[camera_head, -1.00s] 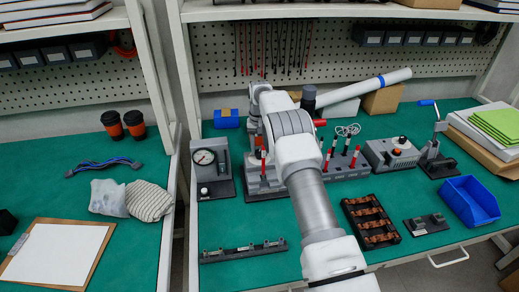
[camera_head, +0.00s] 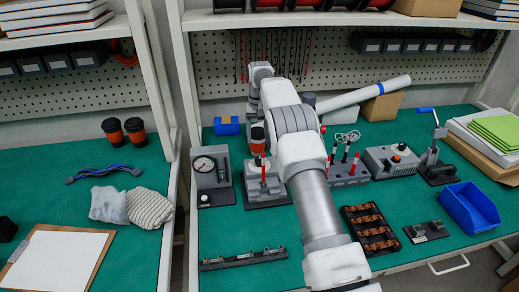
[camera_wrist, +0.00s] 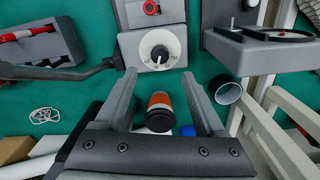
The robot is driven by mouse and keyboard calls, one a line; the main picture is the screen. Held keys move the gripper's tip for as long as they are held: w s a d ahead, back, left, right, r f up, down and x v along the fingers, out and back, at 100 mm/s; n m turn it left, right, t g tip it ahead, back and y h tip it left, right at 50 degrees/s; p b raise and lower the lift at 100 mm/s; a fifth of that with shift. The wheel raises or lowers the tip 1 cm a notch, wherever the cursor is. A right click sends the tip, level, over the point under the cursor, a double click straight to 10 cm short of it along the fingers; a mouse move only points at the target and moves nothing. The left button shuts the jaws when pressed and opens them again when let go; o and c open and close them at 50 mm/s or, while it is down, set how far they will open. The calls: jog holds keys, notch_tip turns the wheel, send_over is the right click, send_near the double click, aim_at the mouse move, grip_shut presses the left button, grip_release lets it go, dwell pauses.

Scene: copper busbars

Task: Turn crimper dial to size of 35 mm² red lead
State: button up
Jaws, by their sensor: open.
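The crimper (camera_head: 268,190) is a grey block on a dark base. In the wrist view, its white dial plate with a dark round knob (camera_wrist: 160,53) is just beyond my fingertips; the size marks are too small to read. My gripper (camera_wrist: 159,75) is open, its fingers to either side of the knob's line and apart from it. A red lead (camera_head: 263,170) stands upright at the crimper, and its red ring shows in the wrist view (camera_wrist: 151,7). More red leads stand in the grey rack (camera_head: 347,174). No lead size is legible.
A gauge stand (camera_head: 211,178) is close left of the crimper. An orange-and-black cup (camera_wrist: 160,108) shows between my fingers, beyond the crimper. A dark lever (camera_wrist: 62,73) sticks out beside it.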

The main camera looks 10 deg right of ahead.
notch_tip(320, 180, up, 9)
jog(key=p, duration=0.2)
jog(key=shift+f, duration=0.15)
jog(key=s+r+n+t, duration=0.1)
jog(key=s+r+t, duration=0.2)
jog(key=s+r, duration=1.55)
jog(key=s+r+t, duration=0.1)
jog(key=s+r, duration=0.2)
jog(key=s, duration=1.1)
jog(key=s+f+n+t, duration=0.1)
jog(key=s+f, duration=0.7)
jog(key=s, duration=0.5)
jog(key=shift+n+t, duration=0.3)
jog(key=shift+f, duration=0.1)
